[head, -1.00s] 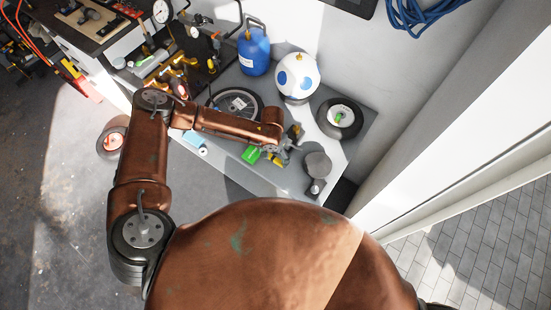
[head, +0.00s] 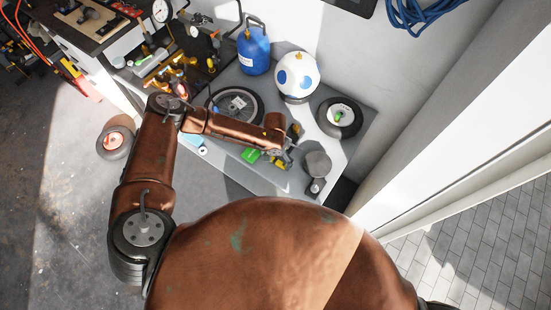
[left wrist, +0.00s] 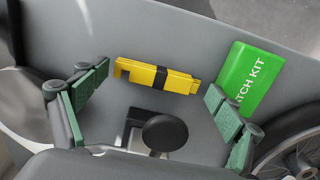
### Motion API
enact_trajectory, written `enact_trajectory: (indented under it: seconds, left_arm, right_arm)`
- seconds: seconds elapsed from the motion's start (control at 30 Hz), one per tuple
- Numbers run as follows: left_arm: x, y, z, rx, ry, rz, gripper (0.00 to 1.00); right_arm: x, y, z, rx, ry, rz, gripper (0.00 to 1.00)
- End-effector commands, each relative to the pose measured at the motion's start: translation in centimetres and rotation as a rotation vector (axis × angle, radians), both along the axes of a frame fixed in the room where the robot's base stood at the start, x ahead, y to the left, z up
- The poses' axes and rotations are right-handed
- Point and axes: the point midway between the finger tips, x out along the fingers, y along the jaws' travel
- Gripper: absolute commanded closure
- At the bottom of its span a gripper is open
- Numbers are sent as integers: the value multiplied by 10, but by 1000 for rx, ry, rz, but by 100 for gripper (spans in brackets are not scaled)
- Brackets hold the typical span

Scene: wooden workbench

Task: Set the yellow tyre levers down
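The yellow tyre levers (left wrist: 158,76) lie as a bundle with a dark band around the middle, on the grey bench top. In the left wrist view they are between and just beyond my left gripper's fingertips (left wrist: 157,82), with a gap on each side. That gripper is open, its green pads apart and touching nothing. In the head view my left gripper (head: 287,150) is low over the bench, with a bit of the yellow levers (head: 280,164) showing beside it. My right gripper is in no view.
A green patch kit (left wrist: 248,78) lies close beside the levers. A spoked wheel (head: 236,105), blue canister (head: 254,50), white-and-blue ball (head: 297,77), small tyre (head: 339,117) and grey round-topped object (head: 318,163) stand around. The bench's front edge is near.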

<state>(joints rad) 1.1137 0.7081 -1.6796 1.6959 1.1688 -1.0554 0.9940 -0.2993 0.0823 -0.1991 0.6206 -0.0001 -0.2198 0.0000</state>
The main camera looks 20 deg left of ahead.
Motion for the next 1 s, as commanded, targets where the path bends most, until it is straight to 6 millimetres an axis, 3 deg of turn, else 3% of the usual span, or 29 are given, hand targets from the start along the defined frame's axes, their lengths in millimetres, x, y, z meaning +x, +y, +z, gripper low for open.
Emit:
enact_trajectory:
  seconds: [0.47,0.57,1.0]
  left_arm:
    - [0,0,5,0,0,1,4]
    - [1,1,17,-1,-1,2,4]
    - [0,0,103,0,-1,1,4]
  right_arm:
    - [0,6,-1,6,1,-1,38]
    - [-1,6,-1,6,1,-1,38]
    - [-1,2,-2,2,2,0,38]
